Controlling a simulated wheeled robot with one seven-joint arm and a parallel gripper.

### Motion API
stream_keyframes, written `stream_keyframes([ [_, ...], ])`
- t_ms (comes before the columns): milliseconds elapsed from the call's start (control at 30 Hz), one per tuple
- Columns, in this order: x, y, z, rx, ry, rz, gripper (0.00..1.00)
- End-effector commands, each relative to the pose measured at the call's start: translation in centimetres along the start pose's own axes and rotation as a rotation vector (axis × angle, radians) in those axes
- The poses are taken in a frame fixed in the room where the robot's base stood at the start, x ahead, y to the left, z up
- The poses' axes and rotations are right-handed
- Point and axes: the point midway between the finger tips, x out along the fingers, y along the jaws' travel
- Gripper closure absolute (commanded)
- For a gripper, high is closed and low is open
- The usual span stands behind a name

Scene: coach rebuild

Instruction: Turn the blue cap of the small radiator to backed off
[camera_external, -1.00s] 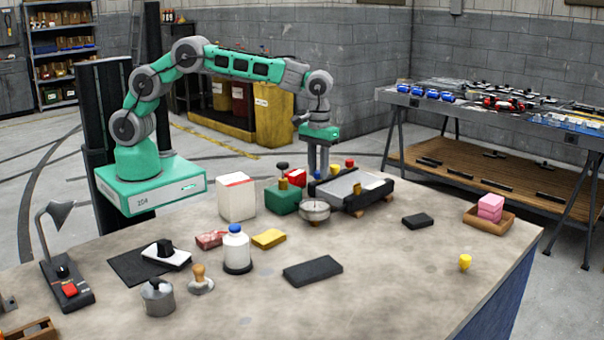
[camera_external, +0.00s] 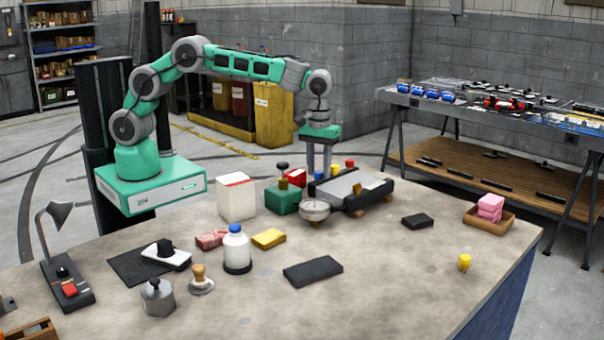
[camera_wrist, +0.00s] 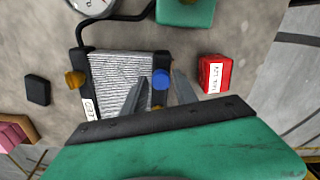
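The small radiator (camera_wrist: 122,75) has a pale finned core between black end tanks. It lies on the bench and also shows in the external view (camera_external: 341,186). Its blue cap (camera_wrist: 160,77) sits on the right end tank in the wrist view. My gripper (camera_wrist: 159,84) points down with its fingers apart, one on either side of the blue cap. I cannot tell whether either finger touches the cap. In the external view my gripper (camera_external: 318,172) is over the radiator's far left part, and the cap is mostly hidden there.
A red box (camera_wrist: 215,73) stands right of the radiator in the wrist view. A green box (camera_external: 282,200) and a round gauge (camera_external: 314,210) stand close by. An orange cap (camera_wrist: 75,79) is on the opposite tank. A black block (camera_external: 417,221) lies apart; bench to the right is mostly clear.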

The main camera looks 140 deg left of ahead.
Motion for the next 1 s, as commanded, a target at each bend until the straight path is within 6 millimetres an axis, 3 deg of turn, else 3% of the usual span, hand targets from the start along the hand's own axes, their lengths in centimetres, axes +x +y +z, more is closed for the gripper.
stream_keyframes([
  [133, 0.1, -0.1, 0.0, 0.001, -0.001, -0.003, 0.52],
  [433, -0.3, 0.0, 0.0, 0.001, -0.001, -0.002, 0.52],
  [800, -6.8, 0.0, 0.0, 0.000, -0.001, -0.002, 0.52],
  [1000, -7.7, -0.1, 0.0, 0.000, -0.002, -0.004, 0.52],
])
